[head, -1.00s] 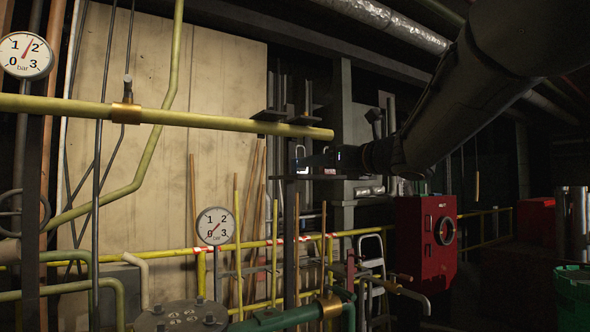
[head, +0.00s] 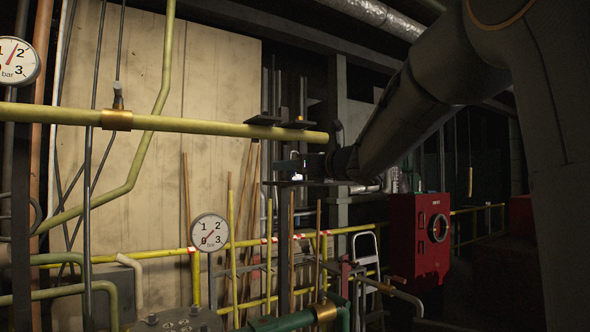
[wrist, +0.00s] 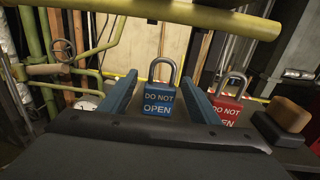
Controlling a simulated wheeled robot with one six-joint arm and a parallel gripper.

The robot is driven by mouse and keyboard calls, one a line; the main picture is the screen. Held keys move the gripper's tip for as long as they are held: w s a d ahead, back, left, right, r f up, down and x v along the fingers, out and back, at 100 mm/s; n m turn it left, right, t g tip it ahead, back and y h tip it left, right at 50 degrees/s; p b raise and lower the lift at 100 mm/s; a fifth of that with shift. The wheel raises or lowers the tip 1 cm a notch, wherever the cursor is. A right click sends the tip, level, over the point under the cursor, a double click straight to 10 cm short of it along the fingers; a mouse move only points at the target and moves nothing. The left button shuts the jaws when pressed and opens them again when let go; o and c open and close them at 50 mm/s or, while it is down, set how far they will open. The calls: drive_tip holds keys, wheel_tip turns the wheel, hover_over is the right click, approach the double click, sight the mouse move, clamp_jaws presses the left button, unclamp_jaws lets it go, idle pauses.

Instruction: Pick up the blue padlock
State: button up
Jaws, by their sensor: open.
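The blue padlock (wrist: 159,99) reads "DO NOT OPEN" and stands upright with its grey shackle on top. In the wrist view it sits between the two blue fingers of my gripper (wrist: 160,84). The fingers are open, with a gap visible on both sides of the lock. A red padlock (wrist: 224,109) with similar lettering stands just right of my right finger. In the head view my gripper (head: 312,164) is at the small shelf under the end of the yellow pipe, and the padlocks are too small and dark there to make out.
A wooden block on a dark base (wrist: 288,118) lies right of the red padlock. The thick yellow pipe (head: 230,127) runs just above the shelf. A pressure gauge (head: 209,232), a red box (head: 418,240) and a ladder stand lower down.

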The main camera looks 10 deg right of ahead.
drive_tip(key=c, duration=1.3)
drive_tip(key=shift+c, duration=0.2)
